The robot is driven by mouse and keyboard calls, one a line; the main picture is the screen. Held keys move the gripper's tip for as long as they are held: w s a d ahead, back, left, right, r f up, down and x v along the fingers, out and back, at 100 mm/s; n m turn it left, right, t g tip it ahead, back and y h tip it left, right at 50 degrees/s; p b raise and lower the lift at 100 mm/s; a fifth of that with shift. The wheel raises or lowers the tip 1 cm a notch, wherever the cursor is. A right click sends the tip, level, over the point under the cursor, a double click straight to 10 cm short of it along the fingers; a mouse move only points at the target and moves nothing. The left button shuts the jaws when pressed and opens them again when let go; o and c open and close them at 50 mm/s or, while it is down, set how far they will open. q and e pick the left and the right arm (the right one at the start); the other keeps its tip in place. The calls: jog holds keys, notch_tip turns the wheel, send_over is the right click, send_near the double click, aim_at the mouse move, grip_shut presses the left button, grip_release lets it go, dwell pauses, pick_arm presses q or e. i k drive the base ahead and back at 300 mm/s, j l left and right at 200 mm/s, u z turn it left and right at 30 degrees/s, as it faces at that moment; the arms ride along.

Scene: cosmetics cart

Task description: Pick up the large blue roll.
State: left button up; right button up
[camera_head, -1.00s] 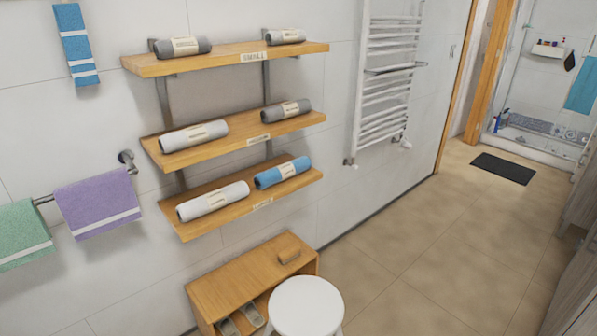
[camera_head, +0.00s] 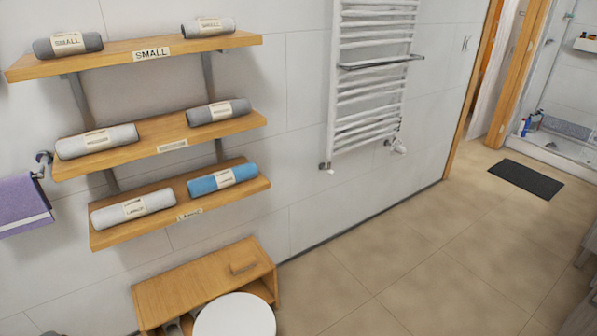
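The large blue roll (camera_head: 222,180) lies on the right part of the lowest wooden shelf (camera_head: 180,214), with a pale paper band around its middle. A white roll (camera_head: 132,208) lies to its left on the same shelf, with a gap between them. A label on the shelf's front edge is partly legible. Neither of my grippers shows in the head view.
Two shelves above hold grey and pale rolls; the top one (camera_head: 150,55) is marked SMALL. A wooden bench (camera_head: 200,280) and a round white stool (camera_head: 235,318) stand below. A towel radiator (camera_head: 375,80) hangs to the right.

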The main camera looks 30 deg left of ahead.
aim_at(196, 188)
jog(key=i+l, duration=0.15)
jog(key=i, duration=0.25)
jog(key=i+l, duration=0.2)
jog(key=i, duration=0.25)
jog(key=i+u, duration=0.25)
jog(key=u, duration=0.15)
jog(key=i+u, duration=0.25)
jog(key=u, duration=0.15)
jog(key=i+l+u, duration=0.2)
jog(key=u, duration=0.2)
jog(key=i+l+u, duration=0.2)
jog(key=u, duration=0.2)
